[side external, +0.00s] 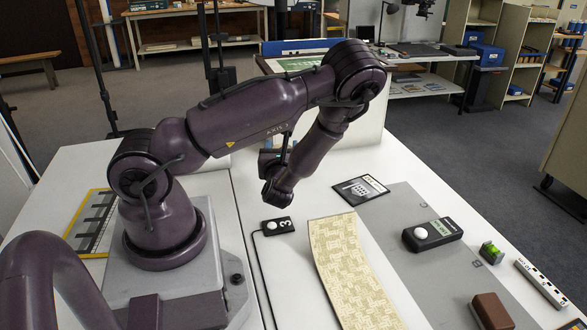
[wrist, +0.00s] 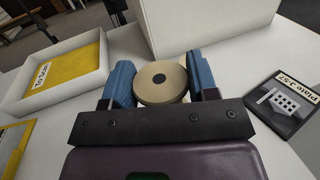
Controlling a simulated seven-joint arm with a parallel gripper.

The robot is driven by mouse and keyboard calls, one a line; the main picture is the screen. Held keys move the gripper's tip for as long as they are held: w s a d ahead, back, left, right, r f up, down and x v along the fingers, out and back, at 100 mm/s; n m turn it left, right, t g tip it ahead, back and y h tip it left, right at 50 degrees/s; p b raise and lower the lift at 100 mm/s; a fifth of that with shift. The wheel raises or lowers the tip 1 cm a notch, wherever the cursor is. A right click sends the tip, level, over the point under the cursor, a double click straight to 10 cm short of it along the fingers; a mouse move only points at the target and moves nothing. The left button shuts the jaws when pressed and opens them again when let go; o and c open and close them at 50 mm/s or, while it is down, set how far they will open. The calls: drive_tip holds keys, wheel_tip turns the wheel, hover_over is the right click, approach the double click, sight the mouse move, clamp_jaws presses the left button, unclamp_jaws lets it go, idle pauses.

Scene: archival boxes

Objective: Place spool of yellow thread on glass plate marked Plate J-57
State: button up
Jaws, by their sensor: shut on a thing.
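My gripper (wrist: 160,84) shows in the wrist view with a blue-padded finger on each side of a round spool (wrist: 152,92). It is shut on this spool. The spool's end is a tan disc with a dark centre; little of the thread's colour shows. The glass plate marked Plate J-57 (wrist: 286,102) is dark with a pale picture, at the right of the wrist view, apart from the gripper. It also lies flat on the white table in the side view (side external: 361,189). In the side view my arm hides the fingers and spool.
A white tray (wrist: 98,75) with a yellow labelled sheet lies left in the wrist view. A large white box (wrist: 215,25) stands beyond the spool.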

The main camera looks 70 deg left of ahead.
drive_tip(key=w+d+r+m+t+h, duration=0.4)
drive_tip(key=w+d+m+t, duration=0.15)
drive_tip(key=w+t, duration=0.35)
drive_tip(key=g, duration=0.1)
hover_over(356, 182)
drive_tip(key=f, duration=0.9)
drive_tip(key=shift+s+d+f, duration=0.15)
drive_tip(key=shift+d+f, duration=0.05)
drive_tip(key=shift+a+f, duration=0.1)
drive_tip(key=shift+f, duration=1.65)
drive_tip(key=shift+f, duration=0.1)
drive_tip(key=o, duration=0.9)
